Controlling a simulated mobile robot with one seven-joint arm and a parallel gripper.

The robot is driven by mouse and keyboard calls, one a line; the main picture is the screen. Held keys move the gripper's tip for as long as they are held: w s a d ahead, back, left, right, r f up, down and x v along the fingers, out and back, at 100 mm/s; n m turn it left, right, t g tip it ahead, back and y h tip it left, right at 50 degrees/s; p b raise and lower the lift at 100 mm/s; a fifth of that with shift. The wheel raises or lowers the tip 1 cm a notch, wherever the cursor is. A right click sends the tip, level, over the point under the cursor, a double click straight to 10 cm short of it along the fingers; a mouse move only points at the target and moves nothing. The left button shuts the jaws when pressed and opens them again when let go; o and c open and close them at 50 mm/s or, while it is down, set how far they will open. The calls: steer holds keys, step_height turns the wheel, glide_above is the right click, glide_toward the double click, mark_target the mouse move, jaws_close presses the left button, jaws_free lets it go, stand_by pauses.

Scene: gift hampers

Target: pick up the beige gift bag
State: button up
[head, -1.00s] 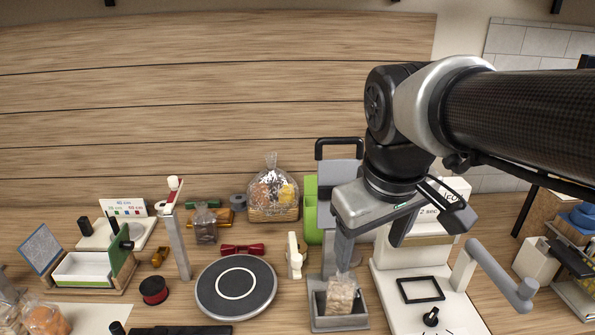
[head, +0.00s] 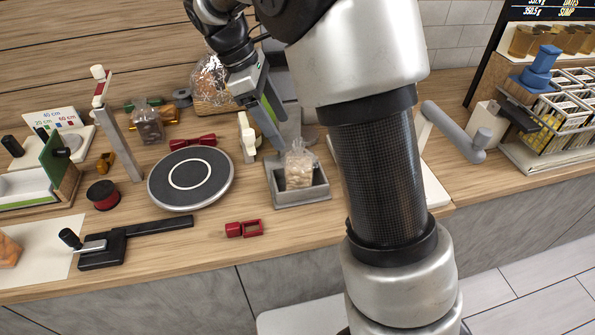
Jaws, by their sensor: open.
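The beige gift bag (head: 299,169), in clear wrap gathered at the top, stands upright in a grey open-topped tray (head: 303,197) at the middle of the counter. My gripper (head: 277,138) is open and points down just behind and left of the bag's top. I cannot tell whether the finger touches the bag. No part of the bag appears lifted from the tray.
My arm covers the counter right of the tray. A red clip-like item (head: 244,229) lies in front. A large wrapped hamper (head: 208,88) stands behind. The front counter edge is mostly clear.

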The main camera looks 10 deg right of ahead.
mark_target(299, 161)
steer(key=b+x, duration=0.1)
steer(key=x, duration=1.2)
steer(key=shift+w, duration=0.15)
steer(key=shift+a, duration=0.1)
steer(key=c, duration=1.2)
steer(key=shift+c, duration=0.2)
steer(key=shift+r, duration=0.1)
